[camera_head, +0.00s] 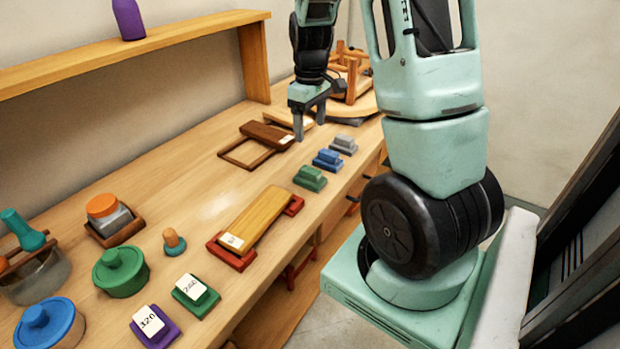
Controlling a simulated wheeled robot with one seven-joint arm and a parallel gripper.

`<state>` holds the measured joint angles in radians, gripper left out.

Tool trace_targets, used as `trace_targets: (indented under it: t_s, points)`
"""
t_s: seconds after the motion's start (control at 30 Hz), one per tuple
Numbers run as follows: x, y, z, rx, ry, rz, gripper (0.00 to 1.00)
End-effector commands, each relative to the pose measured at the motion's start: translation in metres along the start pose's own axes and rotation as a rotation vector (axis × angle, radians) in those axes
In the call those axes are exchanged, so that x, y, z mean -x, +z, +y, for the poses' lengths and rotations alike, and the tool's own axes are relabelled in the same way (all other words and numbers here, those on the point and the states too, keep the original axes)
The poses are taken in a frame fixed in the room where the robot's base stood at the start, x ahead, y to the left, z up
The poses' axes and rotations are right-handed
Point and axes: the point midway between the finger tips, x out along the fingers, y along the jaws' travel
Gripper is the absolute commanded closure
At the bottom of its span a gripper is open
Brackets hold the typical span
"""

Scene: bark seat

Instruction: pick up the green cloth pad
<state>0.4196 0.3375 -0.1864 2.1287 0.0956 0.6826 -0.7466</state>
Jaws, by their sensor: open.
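A green stacked pad (310,178) lies near the front edge of the bench, in a row with a blue pad (328,160) and a grey pad (343,144). Another green block (196,296), with a white label on top, lies nearer, beside the purple block. I cannot tell the cloth from this view. My gripper (311,122) points down above the far part of the bench, open, with nothing seen between its fingers. It is beyond the stacked green pad in the picture and apart from it.
A wooden board on a red base (255,220) lies just nearer than the stacked green pad. A brown wooden frame (240,154) lies behind it. A purple labelled block (154,326) and a lidded green pot (121,271) stand nearer. A wooden stool-like piece (350,70) stands at the far end.

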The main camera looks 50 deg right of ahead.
Motion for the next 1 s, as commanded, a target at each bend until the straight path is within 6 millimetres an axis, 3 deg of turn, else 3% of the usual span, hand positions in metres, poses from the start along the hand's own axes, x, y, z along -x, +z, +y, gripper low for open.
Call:
trace_targets:
  t_s: [0.4,0.77,1.0]
  points:
    - [-0.085,0.001,-0.002,0.000,-0.004,-0.005,0.25]
    - [-0.113,-0.001,-0.001,0.002,-0.003,-0.002,0.25]
    - [-0.142,-0.002,0.003,0.001,-0.004,-0.003,0.25]
